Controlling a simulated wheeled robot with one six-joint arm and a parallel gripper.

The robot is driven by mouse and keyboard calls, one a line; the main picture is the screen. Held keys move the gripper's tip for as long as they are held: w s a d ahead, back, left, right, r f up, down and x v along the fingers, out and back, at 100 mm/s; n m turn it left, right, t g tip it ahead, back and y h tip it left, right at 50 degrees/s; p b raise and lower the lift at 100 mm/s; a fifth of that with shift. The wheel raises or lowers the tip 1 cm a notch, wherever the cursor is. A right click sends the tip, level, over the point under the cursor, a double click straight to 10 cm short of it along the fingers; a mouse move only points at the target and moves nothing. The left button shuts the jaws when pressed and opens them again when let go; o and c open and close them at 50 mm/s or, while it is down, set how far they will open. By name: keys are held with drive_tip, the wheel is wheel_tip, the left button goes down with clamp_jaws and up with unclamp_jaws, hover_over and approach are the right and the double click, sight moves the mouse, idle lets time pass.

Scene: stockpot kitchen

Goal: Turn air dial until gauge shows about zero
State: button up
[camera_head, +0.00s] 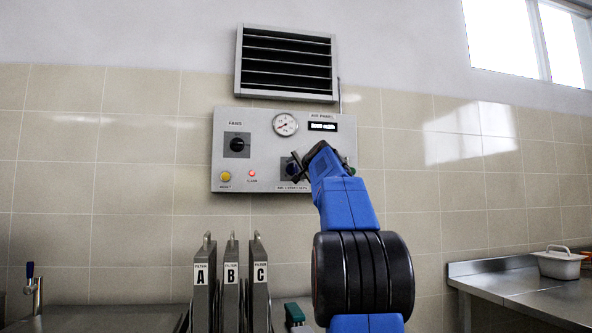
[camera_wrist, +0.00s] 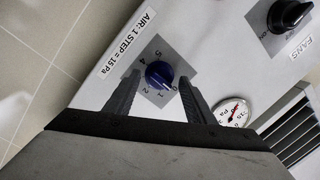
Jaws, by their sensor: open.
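The blue air dial (camera_wrist: 159,74) sits on a grey numbered plate beside the label "AIR: 1 STEP = 15 Pa". In the head view the dial (camera_head: 291,168) is partly hidden by my gripper (camera_head: 306,160). In the wrist view my gripper (camera_wrist: 158,95) is open, with one finger on each side of the dial; I cannot tell whether they touch it. The round gauge (camera_head: 285,124) is white with a red needle, which points to the lower left; the exact reading is too small to tell. The gauge also shows in the wrist view (camera_wrist: 232,112), partly cut by my gripper.
The grey panel (camera_head: 262,153) also carries a black fans dial (camera_head: 237,145), a yellow button (camera_head: 225,176), a lit red lamp (camera_head: 252,173) and a small display (camera_head: 322,126). A vent (camera_head: 286,63) is above. Filters A, B and C (camera_head: 231,285) stand below.

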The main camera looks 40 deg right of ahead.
drive_tip(key=c, duration=1)
drive_tip(key=shift+c, duration=0.2)
drive_tip(key=shift+f+m, duration=0.1)
drive_tip(key=shift+m, duration=0.4)
drive_tip(key=m, duration=0.3)
drive_tip(key=shift+f+m, duration=0.1)
drive_tip(key=shift+m, duration=0.3)
drive_tip(key=m+h, duration=0.1)
drive_tip(key=m, duration=0.3)
drive_tip(key=shift+w+a+f+m+t, duration=0.1)
drive_tip(key=shift+m+t, duration=0.2)
drive_tip(key=shift+m, duration=0.1)
drive_tip(key=m+h, duration=0.1)
drive_tip(key=m, duration=0.4)
drive_tip(key=shift+a+m+h, duration=0.1)
drive_tip(key=shift+m+h, duration=0.2)
drive_tip(key=shift+m, duration=2.2)
